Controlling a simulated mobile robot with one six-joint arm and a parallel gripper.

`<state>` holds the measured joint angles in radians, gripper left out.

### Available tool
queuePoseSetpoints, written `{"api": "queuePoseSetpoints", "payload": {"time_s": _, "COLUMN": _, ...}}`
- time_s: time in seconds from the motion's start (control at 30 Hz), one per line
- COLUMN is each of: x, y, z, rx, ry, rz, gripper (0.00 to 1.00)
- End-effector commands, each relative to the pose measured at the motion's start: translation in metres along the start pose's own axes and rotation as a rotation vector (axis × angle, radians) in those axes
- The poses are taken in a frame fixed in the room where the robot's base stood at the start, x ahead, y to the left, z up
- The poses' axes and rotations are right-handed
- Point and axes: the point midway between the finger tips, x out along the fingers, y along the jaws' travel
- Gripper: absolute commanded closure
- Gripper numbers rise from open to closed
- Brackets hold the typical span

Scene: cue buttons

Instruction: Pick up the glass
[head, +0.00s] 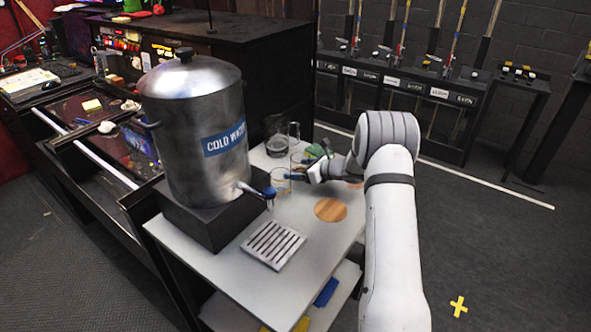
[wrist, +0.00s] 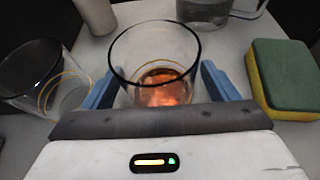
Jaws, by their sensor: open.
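A clear glass (wrist: 155,48) stands between the two blue fingers of my open gripper (wrist: 158,85) in the wrist view. An orange-brown patch shows in its bottom; I cannot tell whether it is liquid or something under it. A second clear glass (wrist: 42,88) with a thin gold ring stands outside the left finger and looks empty. In the head view my gripper (head: 299,168) is low over the white table. One glass (head: 281,184) is on its near side, and another (head: 297,160) is partly hidden behind the near finger.
A green and yellow sponge (wrist: 283,78) lies outside the right finger. A glass pitcher (head: 278,138) stands behind. A steel water dispenser (head: 195,130) with a blue tap, a drip grate (head: 273,244) and a round wooden coaster (head: 330,209) are on the table (head: 225,278).

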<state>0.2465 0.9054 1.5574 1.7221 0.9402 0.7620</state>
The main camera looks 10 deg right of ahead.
Motion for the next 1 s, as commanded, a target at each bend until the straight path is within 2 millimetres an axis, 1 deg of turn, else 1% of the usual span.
{"api": "queuePoseSetpoints", "payload": {"time_s": 0.07, "x": 0.0065, "y": 0.0003, "z": 0.0002, "rx": 0.0, "ry": 0.0, "rz": 0.001, "gripper": 0.19}}
{"api": "queuePoseSetpoints", "payload": {"time_s": 0.27, "x": 0.0066, "y": -0.0002, "z": -0.0003, "rx": 0.0, "ry": 0.0, "rz": -0.001, "gripper": 0.19}}
{"api": "queuePoseSetpoints", "payload": {"time_s": 0.9, "x": 0.0056, "y": -0.0008, "z": -0.0005, "rx": 0.0, "ry": 0.0, "rz": -0.001, "gripper": 0.71}}
{"api": "queuePoseSetpoints", "payload": {"time_s": 0.93, "x": 0.0056, "y": -0.0008, "z": -0.0005, "rx": 0.0, "ry": 0.0, "rz": -0.001, "gripper": 0.73}}
{"api": "queuePoseSetpoints", "payload": {"time_s": 1.0, "x": 0.0054, "y": -0.001, "z": 0.0001, "rx": -0.001, "ry": -0.001, "rz": -0.002, "gripper": 0.73}}
